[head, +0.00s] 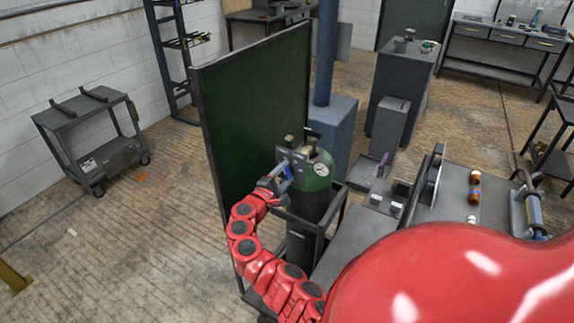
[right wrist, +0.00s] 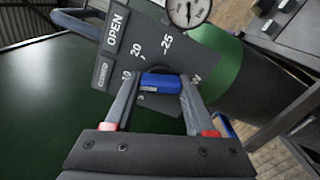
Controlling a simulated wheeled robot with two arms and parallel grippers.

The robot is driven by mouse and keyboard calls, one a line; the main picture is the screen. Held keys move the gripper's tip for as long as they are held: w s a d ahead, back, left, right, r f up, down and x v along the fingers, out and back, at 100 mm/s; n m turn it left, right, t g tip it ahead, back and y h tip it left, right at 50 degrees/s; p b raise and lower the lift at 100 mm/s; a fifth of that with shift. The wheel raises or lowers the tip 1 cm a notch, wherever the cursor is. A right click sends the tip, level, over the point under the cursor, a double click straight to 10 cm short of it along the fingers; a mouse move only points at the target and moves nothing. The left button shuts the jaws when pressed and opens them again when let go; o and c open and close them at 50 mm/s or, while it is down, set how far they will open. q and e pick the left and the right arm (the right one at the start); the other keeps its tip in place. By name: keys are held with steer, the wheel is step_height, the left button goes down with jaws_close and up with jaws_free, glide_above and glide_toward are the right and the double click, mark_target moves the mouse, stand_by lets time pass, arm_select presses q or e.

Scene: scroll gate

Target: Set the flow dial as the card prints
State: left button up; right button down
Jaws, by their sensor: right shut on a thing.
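The flow dial is a blue knob (right wrist: 163,82) on a grey plate (right wrist: 135,60) printed with "OPEN" and numbers such as 20, 25 and 10. My right gripper (right wrist: 158,92) is shut on the blue knob, with one finger on each side. The fingers and knob hide part of the plate, and I cannot tell exactly which mark the knob points at. In the head view the right gripper (head: 281,178) reaches the plate (head: 293,160) on a green-topped cylinder (head: 316,172). I cannot make out a separate printed card. My left gripper is not in view.
A round gauge (head: 320,169) sits on the cylinder; it also shows in the wrist view (right wrist: 188,9). A tall green panel (head: 255,105) stands close behind my right gripper. A grey bench (head: 365,235) is to the right. A cart (head: 85,135) stands far left, with open floor between.

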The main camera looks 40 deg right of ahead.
steer(key=shift+f+n, duration=0.1)
steer(key=shift+n, duration=0.4)
steer(key=shift+c, duration=1.2)
jaws_free()
steer(key=shift+a, duration=0.15)
steer(key=b+v, duration=0.3)
steer(key=v, duration=1.4)
steer(key=shift+a, duration=0.1)
